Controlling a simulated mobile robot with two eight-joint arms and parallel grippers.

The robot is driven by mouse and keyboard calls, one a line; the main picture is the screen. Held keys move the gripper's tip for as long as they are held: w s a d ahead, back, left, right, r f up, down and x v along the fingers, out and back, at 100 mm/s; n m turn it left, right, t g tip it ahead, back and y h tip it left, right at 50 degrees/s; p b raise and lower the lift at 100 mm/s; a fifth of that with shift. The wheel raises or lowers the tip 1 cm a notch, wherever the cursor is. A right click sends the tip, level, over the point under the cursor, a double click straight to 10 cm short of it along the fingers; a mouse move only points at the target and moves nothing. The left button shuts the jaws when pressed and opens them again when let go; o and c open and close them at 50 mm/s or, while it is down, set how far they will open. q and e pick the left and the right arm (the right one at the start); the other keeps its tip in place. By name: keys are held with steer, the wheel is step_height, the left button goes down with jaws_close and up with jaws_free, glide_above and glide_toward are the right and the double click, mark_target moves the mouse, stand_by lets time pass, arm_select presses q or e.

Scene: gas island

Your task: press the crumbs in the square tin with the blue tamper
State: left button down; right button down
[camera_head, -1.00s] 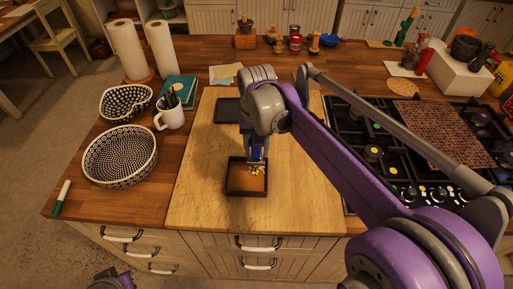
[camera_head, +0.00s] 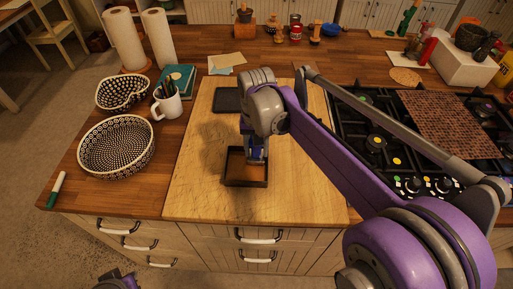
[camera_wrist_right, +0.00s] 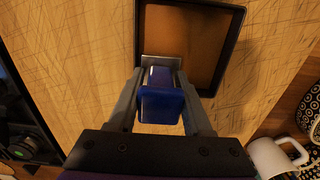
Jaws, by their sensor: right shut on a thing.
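My right gripper (camera_head: 256,153) reaches down over the square tin from the back and is shut on the blue tamper (camera_wrist_right: 160,105). In the wrist view the tamper's blue body sits between the two fingers, with a pale metal part beyond it at the tin's near edge. The square tin (camera_head: 232,184) is dark-rimmed and stands on the wooden board; its rim also shows in the wrist view (camera_wrist_right: 240,40). Its inside is an even brown, and I cannot make out separate crumbs. Whether the tamper touches the bottom is hidden. My left gripper's fingers do not show.
A dark square plate (camera_head: 226,100) lies behind the tin on the board (camera_head: 205,190). Left are a white mug (camera_head: 168,104) and two patterned bowls (camera_head: 117,146). The gas hob (camera_head: 375,150) is right. The board's front is clear.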

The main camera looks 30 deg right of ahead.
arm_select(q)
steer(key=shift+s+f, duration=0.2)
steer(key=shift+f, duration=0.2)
arm_select(e)
steer(key=shift+s+f, duration=0.1)
steer(key=shift+f, duration=0.55)
stand_by(2.6)
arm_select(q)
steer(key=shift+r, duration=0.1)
arm_select(e)
steer(key=shift+r, duration=0.1)
